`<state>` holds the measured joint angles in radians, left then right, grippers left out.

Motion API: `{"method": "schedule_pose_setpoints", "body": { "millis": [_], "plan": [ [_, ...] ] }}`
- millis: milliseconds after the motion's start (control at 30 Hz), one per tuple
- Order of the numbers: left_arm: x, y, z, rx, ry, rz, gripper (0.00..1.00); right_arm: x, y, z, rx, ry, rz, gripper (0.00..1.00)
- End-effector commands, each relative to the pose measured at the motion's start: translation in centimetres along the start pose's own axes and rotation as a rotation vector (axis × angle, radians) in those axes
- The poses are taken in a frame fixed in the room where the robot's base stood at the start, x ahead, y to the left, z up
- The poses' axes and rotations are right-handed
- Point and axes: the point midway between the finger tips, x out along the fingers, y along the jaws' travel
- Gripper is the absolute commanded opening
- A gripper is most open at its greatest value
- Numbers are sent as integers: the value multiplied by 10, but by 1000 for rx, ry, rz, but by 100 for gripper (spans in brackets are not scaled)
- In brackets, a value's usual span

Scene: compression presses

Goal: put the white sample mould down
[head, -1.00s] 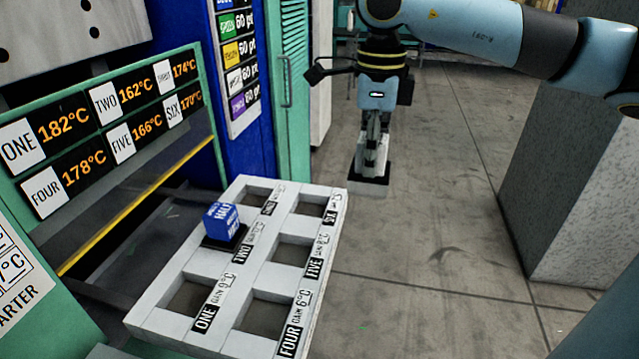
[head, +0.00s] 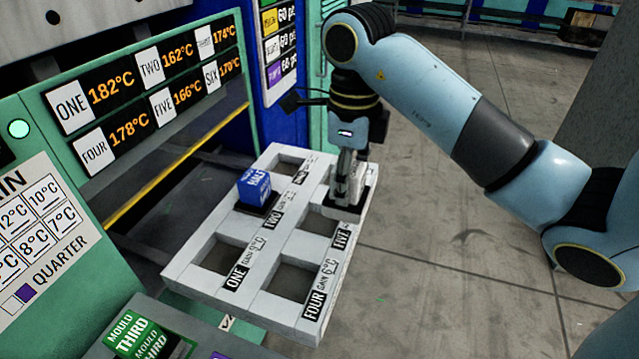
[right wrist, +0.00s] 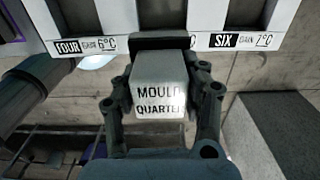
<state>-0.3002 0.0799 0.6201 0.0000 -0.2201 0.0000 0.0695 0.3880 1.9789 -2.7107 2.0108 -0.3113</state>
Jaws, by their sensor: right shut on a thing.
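My right gripper (head: 349,190) is shut on the white sample mould (head: 357,184), which has a dark base. In the right wrist view the mould (right wrist: 160,88) reads "MOULD QUARTER" and sits between the two fingers. In the head view it appears over the far right part of the pale tray (head: 210,292), around places FIVE and SIX. In the right wrist view it covers the label between FOUR and SIX. I cannot tell whether it touches the tray. My left gripper is not in view.
A blue mould (head: 254,186) stands in place TWO. Places ONE, FOUR and FIVE look empty; SIX is partly hidden. A green mould (head: 130,332) marked THIRD is at the bottom left. The press's temperature board (head: 150,95) stands behind the tray. Open floor lies to the right.

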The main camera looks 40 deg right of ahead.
Motion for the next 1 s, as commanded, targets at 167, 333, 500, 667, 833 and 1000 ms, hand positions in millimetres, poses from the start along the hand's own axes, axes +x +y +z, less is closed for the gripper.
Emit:
{"method": "schedule_pose_setpoints", "body": {
  "millis": [167, 333, 500, 667, 833, 1000],
  "plan": [
    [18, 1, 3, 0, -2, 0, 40, 24, -3, 35, -1, -3, 3, 0],
    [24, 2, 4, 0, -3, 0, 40, 30, -5, 49, -1, -2, 0, 0],
    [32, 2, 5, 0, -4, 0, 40, 39, -5, 50, -1, 0, -1, 0],
    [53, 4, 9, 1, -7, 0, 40, 61, -5, 49, -1, 0, -1, 0],
    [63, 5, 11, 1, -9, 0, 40, 72, -5, 50, -1, -1, -1, 0],
    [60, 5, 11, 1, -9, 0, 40, 69, -6, 50, -1, -2, -1, 0]
  ]
}}
